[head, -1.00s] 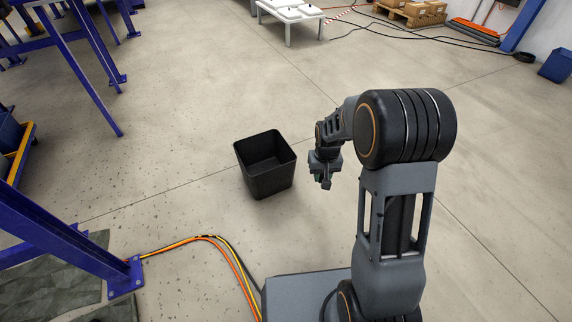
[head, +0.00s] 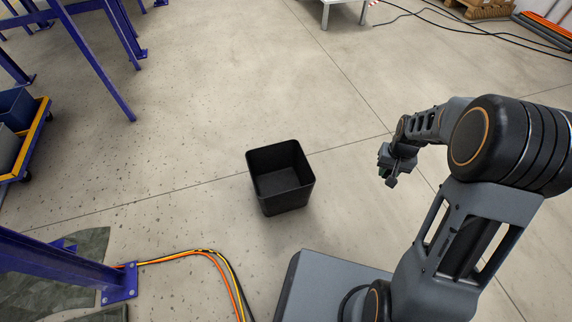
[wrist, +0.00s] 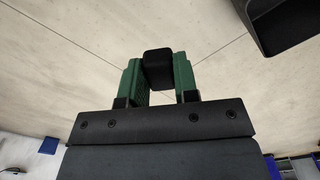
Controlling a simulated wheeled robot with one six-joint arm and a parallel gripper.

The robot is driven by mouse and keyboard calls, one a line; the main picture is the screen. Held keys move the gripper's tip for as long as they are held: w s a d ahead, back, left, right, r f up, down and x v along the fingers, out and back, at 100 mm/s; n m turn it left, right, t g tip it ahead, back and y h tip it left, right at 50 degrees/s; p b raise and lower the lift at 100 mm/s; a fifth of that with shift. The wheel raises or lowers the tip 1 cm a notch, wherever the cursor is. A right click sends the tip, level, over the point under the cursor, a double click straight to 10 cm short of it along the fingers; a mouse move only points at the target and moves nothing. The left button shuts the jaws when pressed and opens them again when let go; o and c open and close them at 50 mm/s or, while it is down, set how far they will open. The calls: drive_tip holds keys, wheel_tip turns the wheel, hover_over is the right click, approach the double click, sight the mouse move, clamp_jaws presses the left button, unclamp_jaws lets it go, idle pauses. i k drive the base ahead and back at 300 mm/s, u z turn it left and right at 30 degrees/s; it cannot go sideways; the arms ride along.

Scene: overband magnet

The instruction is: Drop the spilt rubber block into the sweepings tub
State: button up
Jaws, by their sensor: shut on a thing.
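My gripper (head: 390,178) hangs above the open floor to the right of the tub in the head view. In the wrist view its green fingers (wrist: 158,84) are shut on the black rubber block (wrist: 157,68), which sits between the fingertips. In the head view the block is too small and dark to tell from the gripper. The sweepings tub (head: 291,197) is a black, open-topped square bin standing upright on the floor, and it looks empty. Its corner also shows at the top right of the wrist view (wrist: 280,46). Gripper and tub are apart.
Orange and yellow cables (head: 195,254) run over the floor at the lower left. A blue steel post foot (head: 120,284) stands beside them. A trolley with an orange edge (head: 36,136) is at the left. The floor between tub and gripper is clear.

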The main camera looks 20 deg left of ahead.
sight(284, 188)
drive_tip(key=i, duration=0.35)
drive_tip(key=u, duration=1.6)
drive_tip(key=i, duration=0.5)
drive_tip(key=z, duration=0.05)
